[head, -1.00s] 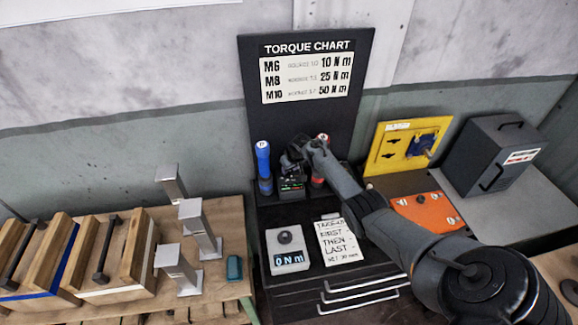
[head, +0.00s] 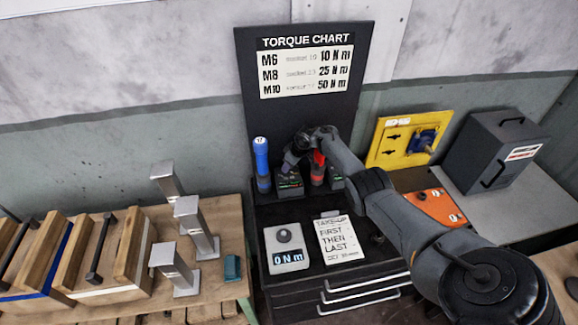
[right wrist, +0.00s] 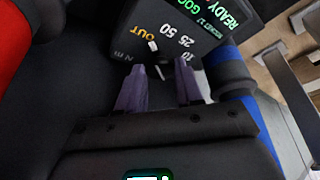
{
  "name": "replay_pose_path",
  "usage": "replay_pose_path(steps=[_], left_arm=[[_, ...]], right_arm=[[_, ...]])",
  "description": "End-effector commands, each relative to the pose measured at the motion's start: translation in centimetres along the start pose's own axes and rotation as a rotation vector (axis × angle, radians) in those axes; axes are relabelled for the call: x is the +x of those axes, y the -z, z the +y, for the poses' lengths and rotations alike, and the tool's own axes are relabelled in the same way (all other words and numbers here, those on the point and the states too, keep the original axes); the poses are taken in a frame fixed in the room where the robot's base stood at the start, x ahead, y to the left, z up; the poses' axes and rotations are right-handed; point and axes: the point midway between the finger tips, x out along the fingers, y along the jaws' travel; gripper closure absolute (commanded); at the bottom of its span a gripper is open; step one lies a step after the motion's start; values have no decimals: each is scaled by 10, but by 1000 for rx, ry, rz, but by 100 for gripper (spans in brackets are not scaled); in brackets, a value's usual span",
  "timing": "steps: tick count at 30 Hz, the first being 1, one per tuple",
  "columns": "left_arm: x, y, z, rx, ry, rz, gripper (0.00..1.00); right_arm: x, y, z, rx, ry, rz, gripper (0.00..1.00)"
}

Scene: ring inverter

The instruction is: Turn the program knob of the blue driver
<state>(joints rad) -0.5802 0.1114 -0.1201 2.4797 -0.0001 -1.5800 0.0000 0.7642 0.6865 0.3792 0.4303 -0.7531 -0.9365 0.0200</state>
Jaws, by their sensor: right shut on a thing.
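The blue driver (head: 262,165) stands upright at the left of the black bench. Its dark control box (head: 289,186) is beside it; in the right wrist view the box face (right wrist: 190,30) shows READY, GOOD and a dial marked OUT, 50, 25 and 10. The program knob (right wrist: 153,46), dark with a white mark, is at the fingertips. My right gripper (right wrist: 158,82) is shut on the knob, its two fingers apart around it. The blue driver's body also shows on the right of this view (right wrist: 238,80). In the head view my right gripper (head: 291,160) hides the knob. My left gripper is not in view.
A red driver (head: 318,170) stands close right of the box, partly behind my arm. A torque meter (head: 287,258) and a note card (head: 338,240) lie in front. Metal posts and wooden blocks stand at left; a yellow panel (head: 391,160) is at right.

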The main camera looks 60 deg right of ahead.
Motion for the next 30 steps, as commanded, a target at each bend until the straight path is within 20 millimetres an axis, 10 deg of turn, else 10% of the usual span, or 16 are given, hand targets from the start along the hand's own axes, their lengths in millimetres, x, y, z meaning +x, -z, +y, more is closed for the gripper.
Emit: replay_pose_path(steps=[7,8,12,30], left_arm=[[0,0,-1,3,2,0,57],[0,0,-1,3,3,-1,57],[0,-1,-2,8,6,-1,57],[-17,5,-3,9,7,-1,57]], right_arm=[[0,-1,0,2,-1,-1,95],[0,-1,0,2,-1,-1,62],[0,0,0,2,-1,-1,40],[-3,0,-3,120,-50,-4,39]])
